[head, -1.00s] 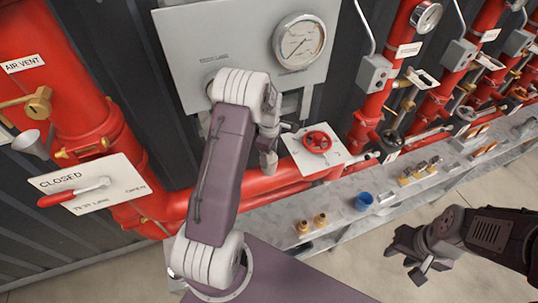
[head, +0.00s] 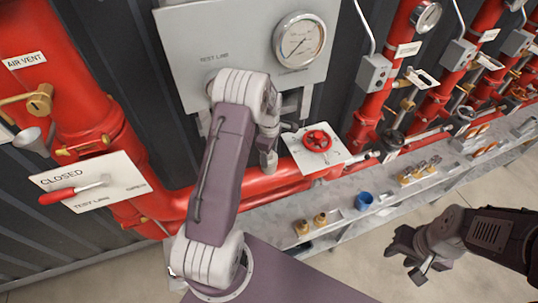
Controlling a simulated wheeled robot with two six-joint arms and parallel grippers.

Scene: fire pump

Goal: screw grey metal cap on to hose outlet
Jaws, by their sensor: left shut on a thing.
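My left gripper (head: 268,160) is in front of the pipework, below the panel with the gauge and left of the red valve wheel. It points down and is shut on a small grey thing, taken to be the grey metal cap; the gripper and my forearm hide most of it. The hose outlet cannot be made out for certain; my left arm covers the pipework there. My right gripper (head: 408,258) is open and empty over the floor at the lower right, apart from the shelf.
A red valve wheel (head: 317,141) sits on a white plate close right of my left gripper. The metal shelf (head: 338,205) carries brass fittings (head: 320,219), a blue cup (head: 364,201) and other small parts. Red pipes (head: 70,90) line the wall.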

